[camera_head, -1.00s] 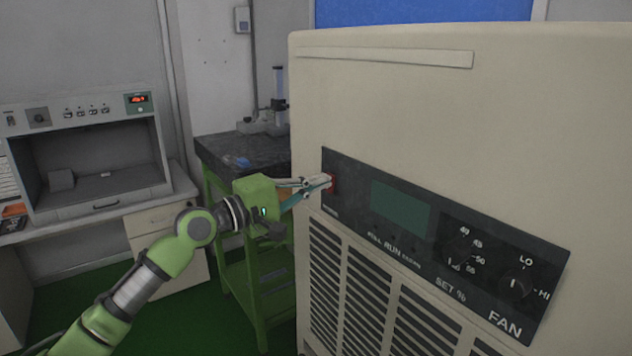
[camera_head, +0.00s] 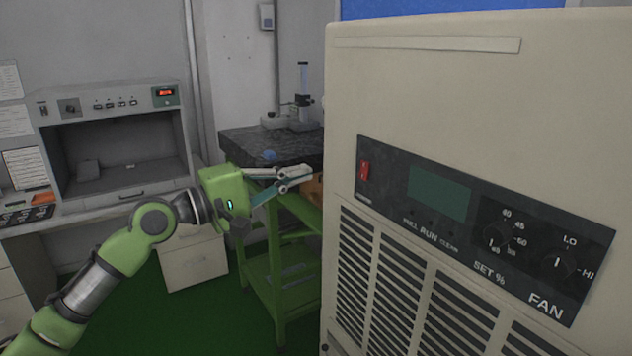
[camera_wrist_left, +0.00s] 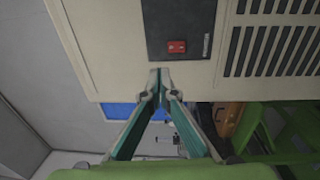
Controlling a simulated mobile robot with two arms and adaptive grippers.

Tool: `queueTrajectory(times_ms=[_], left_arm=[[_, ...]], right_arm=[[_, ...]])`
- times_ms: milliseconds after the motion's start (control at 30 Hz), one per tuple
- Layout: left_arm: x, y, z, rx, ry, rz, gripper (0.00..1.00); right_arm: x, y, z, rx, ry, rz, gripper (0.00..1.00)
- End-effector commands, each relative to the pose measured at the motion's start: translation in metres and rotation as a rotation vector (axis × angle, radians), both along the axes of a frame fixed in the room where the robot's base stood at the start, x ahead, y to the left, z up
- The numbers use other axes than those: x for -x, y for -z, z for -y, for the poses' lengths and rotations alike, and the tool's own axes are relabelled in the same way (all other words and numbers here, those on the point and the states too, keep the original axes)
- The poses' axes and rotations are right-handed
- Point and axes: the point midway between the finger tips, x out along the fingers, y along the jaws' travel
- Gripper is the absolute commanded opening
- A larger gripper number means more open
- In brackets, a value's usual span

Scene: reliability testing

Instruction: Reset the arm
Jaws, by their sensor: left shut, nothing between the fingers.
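My left arm comes in from the left in the head view. Its gripper (camera_head: 308,176) is shut and empty, to the left of the beige machine (camera_head: 430,100) and clear of its panel. The dark control panel (camera_head: 392,222) carries a red switch (camera_head: 365,172), a green display and two knobs. In the left wrist view the shut fingertips (camera_wrist_left: 160,74) appear just below the red switch (camera_wrist_left: 177,47), with a gap between them. My right gripper does not show.
A dark-topped table with a green frame (camera_head: 270,148) stands behind my left gripper, with a small stand (camera_head: 303,105) on it. A grey cabinet with a red readout (camera_head: 112,145) sits on a bench at the left. Green floor is open below the arm.

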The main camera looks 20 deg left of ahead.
Motion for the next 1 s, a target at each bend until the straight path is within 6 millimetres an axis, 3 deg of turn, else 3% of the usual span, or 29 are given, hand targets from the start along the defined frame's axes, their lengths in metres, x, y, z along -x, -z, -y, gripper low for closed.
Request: queueTrajectory(times_ms=[300,633,733,867,967,1000], left_arm=[[0.008,-0.002,-0.005,-0.001,0.002,-0.001,0.0],[0.007,-0.001,-0.005,-0.001,0.001,-0.001,0.0],[0.0,0.008,-0.01,-0.008,-0.017,-0.004,0.0],[-0.027,0.053,-0.033,-0.053,-0.097,-0.021,0.0],[-0.052,0.114,-0.061,-0.128,-0.192,-0.048,0.0],[-0.06,0.143,-0.071,-0.168,-0.228,-0.064,0.0]], right_arm=[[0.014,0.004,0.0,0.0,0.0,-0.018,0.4],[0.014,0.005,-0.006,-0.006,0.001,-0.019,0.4],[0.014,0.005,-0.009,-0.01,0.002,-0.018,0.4],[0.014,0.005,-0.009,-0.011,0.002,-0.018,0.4],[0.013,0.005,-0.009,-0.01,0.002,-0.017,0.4],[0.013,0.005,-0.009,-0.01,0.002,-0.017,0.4]])
